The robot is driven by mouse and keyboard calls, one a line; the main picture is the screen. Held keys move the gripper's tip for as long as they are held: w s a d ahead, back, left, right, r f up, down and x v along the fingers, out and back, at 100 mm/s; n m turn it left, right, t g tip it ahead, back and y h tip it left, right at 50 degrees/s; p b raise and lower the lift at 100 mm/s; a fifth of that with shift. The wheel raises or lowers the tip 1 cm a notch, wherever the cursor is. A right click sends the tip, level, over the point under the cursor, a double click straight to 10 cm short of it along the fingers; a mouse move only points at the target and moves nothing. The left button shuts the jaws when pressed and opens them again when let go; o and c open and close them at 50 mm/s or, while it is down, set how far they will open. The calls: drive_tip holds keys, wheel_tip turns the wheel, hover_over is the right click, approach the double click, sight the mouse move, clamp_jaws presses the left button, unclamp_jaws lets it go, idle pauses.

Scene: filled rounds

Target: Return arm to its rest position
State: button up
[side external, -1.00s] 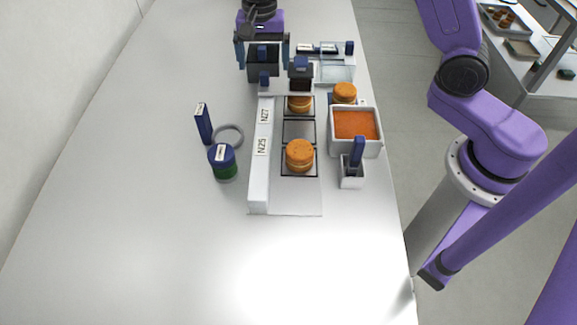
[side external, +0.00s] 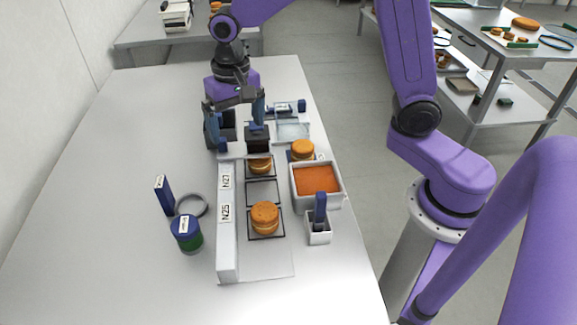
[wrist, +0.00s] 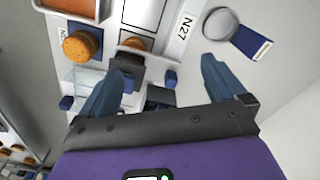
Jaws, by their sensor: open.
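My gripper (side external: 236,128) is open and empty at the far end of the work row, pointing down, its fingers spread beside a dark block (side external: 224,123). In the wrist view my gripper (wrist: 162,66) shows both blue fingers apart with nothing held. A filled round (side external: 265,218) sits on the near square of the white rack (side external: 228,240), by label N25. Another round (side external: 260,166) sits on the far square, by label N27, partly under a dark stamp-like block (side external: 257,140). The square between them is bare.
A white tub (side external: 340,200) of orange filling stands right of the rack, with a round (side external: 302,149) behind it and a blue-handled tool in a holder (side external: 319,232) in front. A green jar (side external: 187,234), grey ring (side external: 191,205) and blue tag (side external: 164,195) stand left.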

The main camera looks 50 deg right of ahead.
drive_tip(key=s+d+n, duration=0.4)
drive_tip(key=s+n, duration=0.4)
drive_tip(key=s, duration=0.5)
drive_tip(key=s+d+n, duration=0.4)
drive_tip(key=s+n, duration=0.3)
drive_tip(key=s, duration=0.5)
drive_tip(key=shift+s+d+r+n, duration=0.2)
drive_tip(key=shift+s+r+n, duration=0.2)
drive_tip(key=shift+r, duration=0.05)
